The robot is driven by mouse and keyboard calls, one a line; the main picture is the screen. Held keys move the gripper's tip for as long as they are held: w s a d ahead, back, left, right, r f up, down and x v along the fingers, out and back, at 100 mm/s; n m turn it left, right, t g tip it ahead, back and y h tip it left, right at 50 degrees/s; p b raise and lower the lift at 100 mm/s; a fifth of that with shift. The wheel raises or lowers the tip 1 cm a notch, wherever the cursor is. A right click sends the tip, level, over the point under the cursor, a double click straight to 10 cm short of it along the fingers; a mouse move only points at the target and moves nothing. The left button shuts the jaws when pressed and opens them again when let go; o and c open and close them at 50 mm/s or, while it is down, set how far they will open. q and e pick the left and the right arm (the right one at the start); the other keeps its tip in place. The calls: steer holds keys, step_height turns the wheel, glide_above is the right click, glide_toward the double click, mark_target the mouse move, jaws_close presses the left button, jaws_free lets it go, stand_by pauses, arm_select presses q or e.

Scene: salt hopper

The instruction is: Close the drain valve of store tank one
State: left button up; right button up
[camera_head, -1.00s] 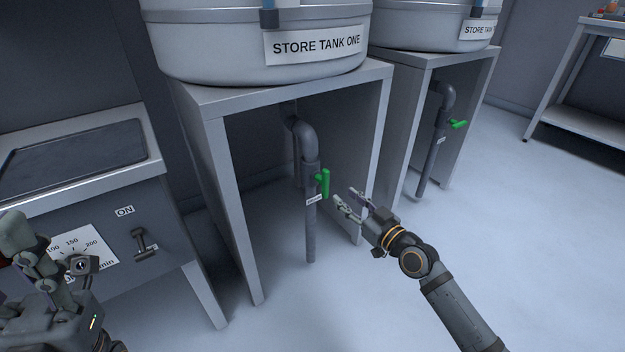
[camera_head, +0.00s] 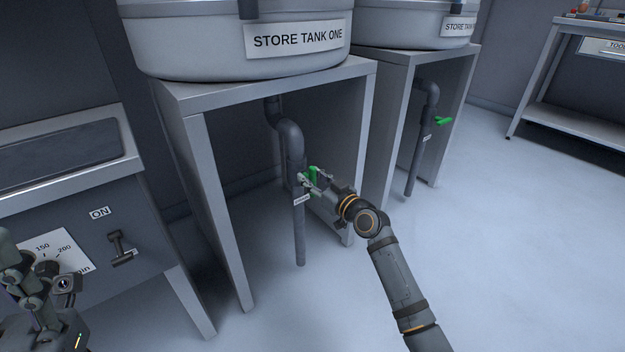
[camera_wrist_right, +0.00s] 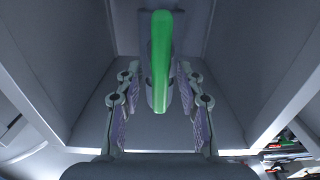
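Store tank one (camera_head: 190,45), a pale round tank with a name label (camera_head: 298,39), stands on a grey stand. Its grey drain pipe (camera_head: 291,143) bends down under the stand. The green valve handle (camera_head: 313,173) is upright, along the pipe. It also shows in the right wrist view (camera_wrist_right: 161,60), running between the fingers. My right gripper (camera_head: 312,182) is at the handle. In the right wrist view its fingers (camera_wrist_right: 159,105) are apart, one on each side of the handle, with gaps. My left gripper (camera_head: 35,275) is at the lower left, its fingers partly cut off.
A second tank (camera_head: 410,30) stands to the right, with its green handle (camera_head: 443,121) sideways. A cabinet (camera_head: 150,208) with a dial and an ON lever is at left. The stand's legs (camera_head: 222,210) flank the pipe. A workbench (camera_head: 585,120) is at far right.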

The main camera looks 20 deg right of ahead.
steer(key=shift+c, duration=0.4)
jaws_close()
